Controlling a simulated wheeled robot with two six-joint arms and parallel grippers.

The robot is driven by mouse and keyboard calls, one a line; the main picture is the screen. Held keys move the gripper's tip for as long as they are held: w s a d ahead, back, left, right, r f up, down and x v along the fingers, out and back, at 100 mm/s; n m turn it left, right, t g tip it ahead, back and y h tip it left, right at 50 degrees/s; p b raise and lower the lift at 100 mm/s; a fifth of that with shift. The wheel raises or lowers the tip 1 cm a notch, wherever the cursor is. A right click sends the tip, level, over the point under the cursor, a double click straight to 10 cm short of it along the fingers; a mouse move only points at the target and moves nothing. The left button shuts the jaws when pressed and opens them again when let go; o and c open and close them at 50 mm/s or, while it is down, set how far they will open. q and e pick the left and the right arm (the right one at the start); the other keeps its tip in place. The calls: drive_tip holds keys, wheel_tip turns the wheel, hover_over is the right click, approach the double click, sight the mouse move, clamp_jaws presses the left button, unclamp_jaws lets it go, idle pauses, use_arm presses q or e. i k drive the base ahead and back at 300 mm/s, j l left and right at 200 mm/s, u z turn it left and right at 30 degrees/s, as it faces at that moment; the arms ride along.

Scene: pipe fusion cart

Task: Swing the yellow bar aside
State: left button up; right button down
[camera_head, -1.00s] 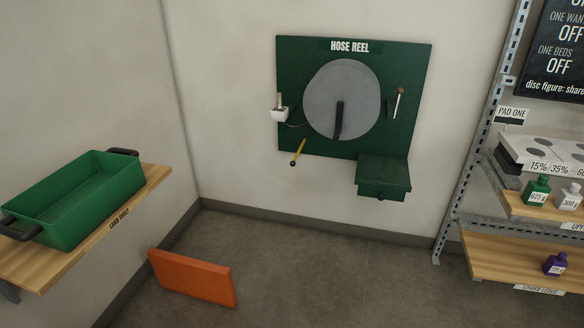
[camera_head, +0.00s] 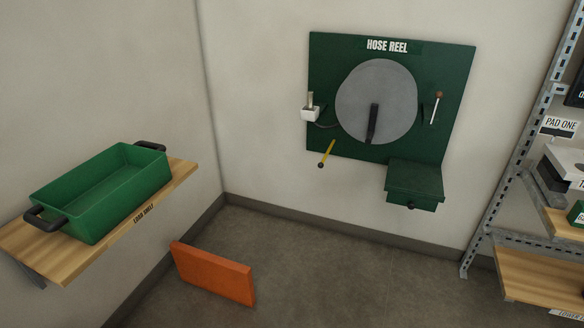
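The yellow bar (camera_head: 328,150) is a short thin rod with a dark knob at its lower end. It sits at the lower left edge of the green hose reel panel (camera_head: 450,115) on the back wall and slants down to the left. A grey disc (camera_head: 400,95) with a dark handle (camera_head: 373,123) is mounted on the panel. Neither of my grippers is in view.
A green tray (camera_head: 75,210) stands on a wooden shelf (camera_head: 60,262) at the left. An orange panel (camera_head: 215,274) stands on the floor. A green box (camera_head: 415,184) juts out below the reel. Metal racking (camera_head: 520,160) is at the right. The middle floor is clear.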

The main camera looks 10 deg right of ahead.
sight(320, 165)
drive_tip(key=i+l+u, duration=0.25)
drive_tip(key=i+l, duration=0.45)
drive_tip(key=i+l+u, duration=0.3)
drive_tip(key=i+l, duration=0.4)
drive_tip(key=l, duration=0.15)
